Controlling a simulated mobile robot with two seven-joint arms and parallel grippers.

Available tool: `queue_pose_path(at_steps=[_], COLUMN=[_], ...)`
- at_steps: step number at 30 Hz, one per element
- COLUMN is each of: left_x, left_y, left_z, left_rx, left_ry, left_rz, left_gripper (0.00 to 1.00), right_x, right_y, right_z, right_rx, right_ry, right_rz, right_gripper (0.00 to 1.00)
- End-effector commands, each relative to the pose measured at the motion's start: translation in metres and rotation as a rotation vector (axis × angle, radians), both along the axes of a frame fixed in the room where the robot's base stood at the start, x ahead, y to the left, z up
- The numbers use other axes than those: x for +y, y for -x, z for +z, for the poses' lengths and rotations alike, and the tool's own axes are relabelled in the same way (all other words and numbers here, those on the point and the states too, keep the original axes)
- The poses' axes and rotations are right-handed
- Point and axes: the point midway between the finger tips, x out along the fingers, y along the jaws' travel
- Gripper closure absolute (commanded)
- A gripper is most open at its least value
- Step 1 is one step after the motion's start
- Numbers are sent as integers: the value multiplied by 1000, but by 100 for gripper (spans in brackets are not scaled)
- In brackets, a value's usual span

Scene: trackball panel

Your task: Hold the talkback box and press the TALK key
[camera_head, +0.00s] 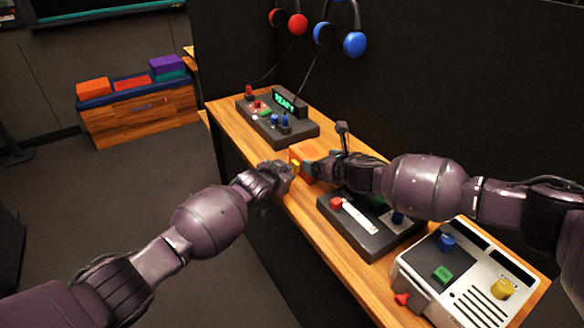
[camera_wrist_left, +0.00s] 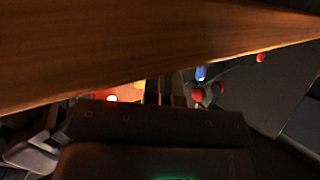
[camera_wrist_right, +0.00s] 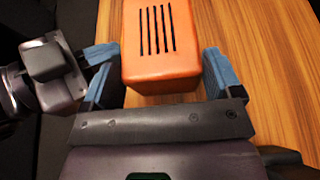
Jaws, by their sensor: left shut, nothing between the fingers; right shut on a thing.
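The orange talkback box (camera_head: 303,152) is at the table's front edge in the head view. In the right wrist view the box (camera_wrist_right: 160,40) shows a dark slotted grille and sits between the blue-padded fingers of my right gripper (camera_wrist_right: 163,78), which is shut on it. My left gripper (camera_head: 288,171) is shut and empty, close to the box's front side. A small yellow patch (camera_head: 296,166), perhaps the TALK key, shows beside its fingertips; I cannot tell whether they touch it. The left gripper also shows at the left of the right wrist view (camera_wrist_right: 85,62).
A dark panel with a READY display (camera_head: 270,122) stands behind the box. A dark panel with a white slider strip (camera_head: 360,218) and a white console (camera_head: 478,290) stand nearer. Red (camera_head: 298,24) and blue (camera_head: 355,44) headphones hang on the dark wall.

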Motion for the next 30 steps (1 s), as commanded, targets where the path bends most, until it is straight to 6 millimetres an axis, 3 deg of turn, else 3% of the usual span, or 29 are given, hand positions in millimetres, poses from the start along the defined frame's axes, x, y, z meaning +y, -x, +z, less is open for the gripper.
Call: queue_pose_path(at_steps=[23,30], left_x=[17,33], left_y=[10,19], left_z=[0,0], left_rx=[0,1], left_ry=[0,0], left_rz=[0,1], left_gripper=[100,100], right_x=[1,0], right_y=[0,0], right_z=[0,0], right_rx=[0,0], right_ry=[0,0], right_rz=[1,1], right_gripper=[42,42])
